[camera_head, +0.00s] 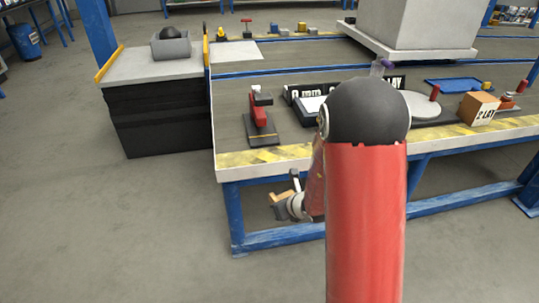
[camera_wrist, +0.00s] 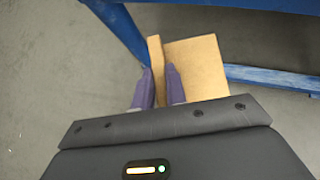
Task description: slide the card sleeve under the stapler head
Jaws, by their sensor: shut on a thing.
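The card sleeve (camera_wrist: 198,66) is a tan, cardboard-like piece with a flat panel and a narrow strip along one side. My gripper (camera_wrist: 160,78) is shut on that strip, with its two purple fingers on either side. In the head view the sleeve (camera_head: 282,198) shows small and tan at my gripper (camera_head: 290,202), low in front of the bench and below its top. The stapler (camera_head: 259,112), red with a pale top and a dark base, stands on the bench near its front left corner, up and left of my gripper. The gap under its head is too small to make out.
The bench (camera_head: 238,161) has a yellow-striped front edge and blue legs. A blue bar (camera_wrist: 270,78) runs close beside the sleeve. A cardboard box (camera_head: 474,108), a round grey plate (camera_head: 412,104) and a blue tray (camera_head: 452,85) sit to the right. Floor at left is clear.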

